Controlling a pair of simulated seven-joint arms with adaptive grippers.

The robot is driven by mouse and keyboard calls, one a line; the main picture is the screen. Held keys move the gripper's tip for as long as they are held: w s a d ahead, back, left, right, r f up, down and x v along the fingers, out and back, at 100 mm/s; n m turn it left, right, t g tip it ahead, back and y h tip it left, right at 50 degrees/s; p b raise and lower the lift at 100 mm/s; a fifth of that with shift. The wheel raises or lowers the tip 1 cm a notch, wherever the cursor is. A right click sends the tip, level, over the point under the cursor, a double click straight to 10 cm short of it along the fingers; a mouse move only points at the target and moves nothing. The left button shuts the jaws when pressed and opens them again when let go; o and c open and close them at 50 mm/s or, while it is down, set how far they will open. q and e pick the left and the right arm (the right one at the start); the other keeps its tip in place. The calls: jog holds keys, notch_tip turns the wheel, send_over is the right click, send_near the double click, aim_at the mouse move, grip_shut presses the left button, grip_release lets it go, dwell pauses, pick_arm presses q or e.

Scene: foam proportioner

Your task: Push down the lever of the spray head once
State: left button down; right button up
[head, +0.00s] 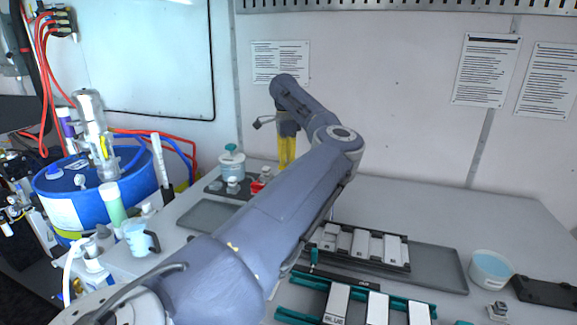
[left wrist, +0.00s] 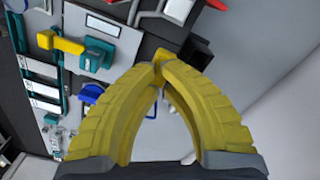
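My left gripper (head: 287,160) hangs over the back of the table with its yellow fingers pointing down. In the left wrist view its two curved fingers (left wrist: 160,68) meet at the tips, and I see nothing held between them. A white bottle with a curved spout (head: 92,265) stands at the front left, well away from the gripper; I cannot tell whether it is the spray head. In the left wrist view a teal part with a yellow bar (left wrist: 68,44) lies beyond the fingers; I cannot tell whether this is the lever. My right gripper is not in view.
A white tub with a teal lid (head: 232,161) and small red parts (head: 262,182) stand near the gripper. A blue drum (head: 96,190) is at the left. Teal racks (head: 352,295) and a white tub (head: 490,270) are at the right. The back right tabletop is clear.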

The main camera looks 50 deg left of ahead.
pick_arm(q)
jog(key=shift+f, duration=1.55)
jog(key=shift+r, duration=4.05)
